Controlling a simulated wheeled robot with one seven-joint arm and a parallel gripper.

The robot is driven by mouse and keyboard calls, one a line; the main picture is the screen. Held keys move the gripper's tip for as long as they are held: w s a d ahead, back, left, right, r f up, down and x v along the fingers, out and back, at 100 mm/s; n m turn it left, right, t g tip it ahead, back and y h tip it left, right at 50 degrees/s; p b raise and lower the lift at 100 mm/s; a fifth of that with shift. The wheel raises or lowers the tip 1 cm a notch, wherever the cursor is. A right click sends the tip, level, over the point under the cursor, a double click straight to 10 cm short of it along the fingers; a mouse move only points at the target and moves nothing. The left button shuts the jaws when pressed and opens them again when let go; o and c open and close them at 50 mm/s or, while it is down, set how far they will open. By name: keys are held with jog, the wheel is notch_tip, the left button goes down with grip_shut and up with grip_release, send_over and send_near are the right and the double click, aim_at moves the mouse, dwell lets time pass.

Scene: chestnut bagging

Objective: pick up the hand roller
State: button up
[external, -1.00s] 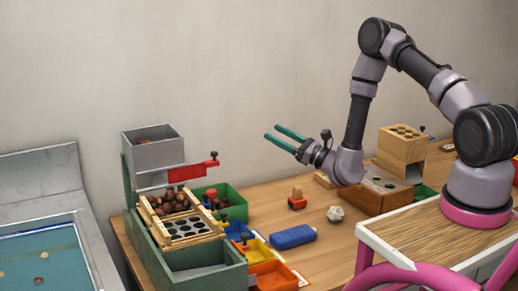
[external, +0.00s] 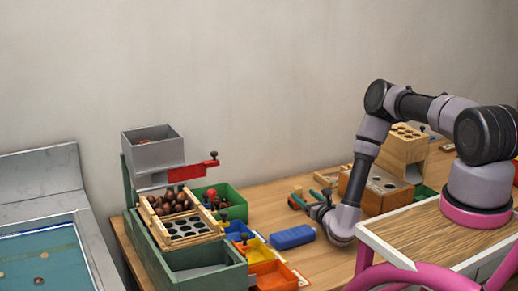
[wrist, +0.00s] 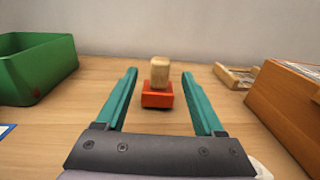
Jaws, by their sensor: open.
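The hand roller (wrist: 157,95) is a small orange-red block with an upright light wooden handle. In the wrist view it stands on the table, centred between the two teal fingers of my gripper (wrist: 159,73). My gripper is open and empty, and neither finger appears to touch the roller. In the external view my gripper (external: 306,199) is low over the table, with the wooden handle (external: 297,191) showing by the left fingertip. I cannot tell exactly how far the fingertips are above the table.
A green bin (wrist: 38,68) is left and a wooden box (wrist: 287,105) right of the fingers. A small wooden frame (wrist: 235,76) lies behind. A blue bottle-like object (external: 292,237) lies near my gripper. The sorting stand (external: 185,230) is farther left. The table around the roller is clear.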

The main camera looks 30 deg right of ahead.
aim_at(298, 189)
jog(key=w, duration=0.5)
jog(key=shift+w+d, duration=0.2)
jog(key=shift+w, duration=0.05)
grip_shut()
